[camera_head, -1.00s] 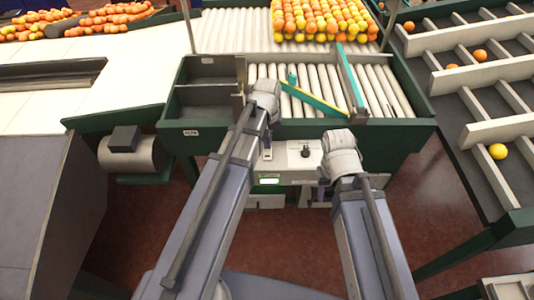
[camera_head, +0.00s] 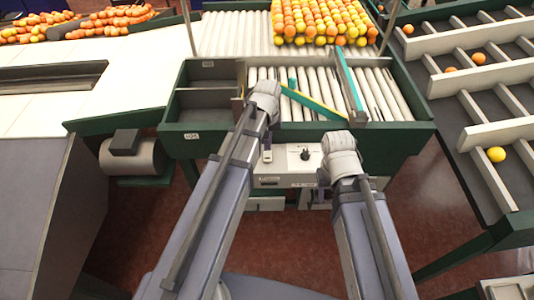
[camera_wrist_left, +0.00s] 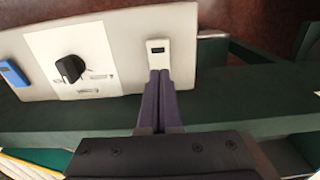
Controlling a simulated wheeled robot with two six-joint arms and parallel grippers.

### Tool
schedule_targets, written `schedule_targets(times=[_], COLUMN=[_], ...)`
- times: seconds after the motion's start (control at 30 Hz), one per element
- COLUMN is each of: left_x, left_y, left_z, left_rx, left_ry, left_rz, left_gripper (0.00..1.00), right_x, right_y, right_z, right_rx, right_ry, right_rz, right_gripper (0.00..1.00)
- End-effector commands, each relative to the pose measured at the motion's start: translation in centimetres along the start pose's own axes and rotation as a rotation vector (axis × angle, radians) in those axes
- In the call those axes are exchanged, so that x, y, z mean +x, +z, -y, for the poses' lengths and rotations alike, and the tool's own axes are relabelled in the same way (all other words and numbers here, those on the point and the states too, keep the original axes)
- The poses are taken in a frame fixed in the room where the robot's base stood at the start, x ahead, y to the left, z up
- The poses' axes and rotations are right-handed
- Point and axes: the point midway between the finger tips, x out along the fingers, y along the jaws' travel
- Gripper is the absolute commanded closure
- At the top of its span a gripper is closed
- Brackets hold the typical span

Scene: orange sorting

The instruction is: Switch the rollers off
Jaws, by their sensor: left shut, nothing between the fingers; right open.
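The control panel (camera_head: 287,168) is a pale box on the front of the green roller table. It carries a black rotary knob (camera_head: 304,154) and a small pale switch plate (camera_head: 267,157). In the left wrist view the knob (camera_wrist_left: 70,68) sits on a white plate, and the switch plate (camera_wrist_left: 157,48) has a dark rocker. My left gripper (camera_wrist_left: 158,76) is shut and empty, its fingertips at the lower edge of the switch plate; I cannot tell whether they touch. My right gripper (camera_head: 323,182) is open beside the panel's right end, mostly hidden by its wrist.
White rollers (camera_head: 375,90) lie behind the panel, with a mass of oranges and yellow fruit (camera_head: 318,20) at the back. A yellow-and-teal bar (camera_head: 312,103) crosses the rollers. Sorting lanes (camera_head: 492,131) stand at the right. A blue piece (camera_wrist_left: 13,74) is at the panel's edge.

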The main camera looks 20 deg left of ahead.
Motion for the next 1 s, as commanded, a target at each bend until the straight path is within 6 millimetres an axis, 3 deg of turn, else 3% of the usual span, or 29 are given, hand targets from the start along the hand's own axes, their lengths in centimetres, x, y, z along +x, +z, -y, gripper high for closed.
schedule_targets(times=[0.6,1.0], left_x=[-5.1,-5.2], left_y=[0.0,0.0], left_z=[0.0,0.0], left_rx=[0.000,0.000], left_ry=[0.000,0.000], left_rz=[0.000,0.000], left_gripper=[1.00,1.00], right_x=[-5.1,-5.2], right_y=[0.3,0.3], right_z=[-0.5,-0.5], right_rx=[0.005,0.005], right_ry=[-0.002,-0.001], right_rz=[0.001,0.001], right_gripper=[0.50,0.50])
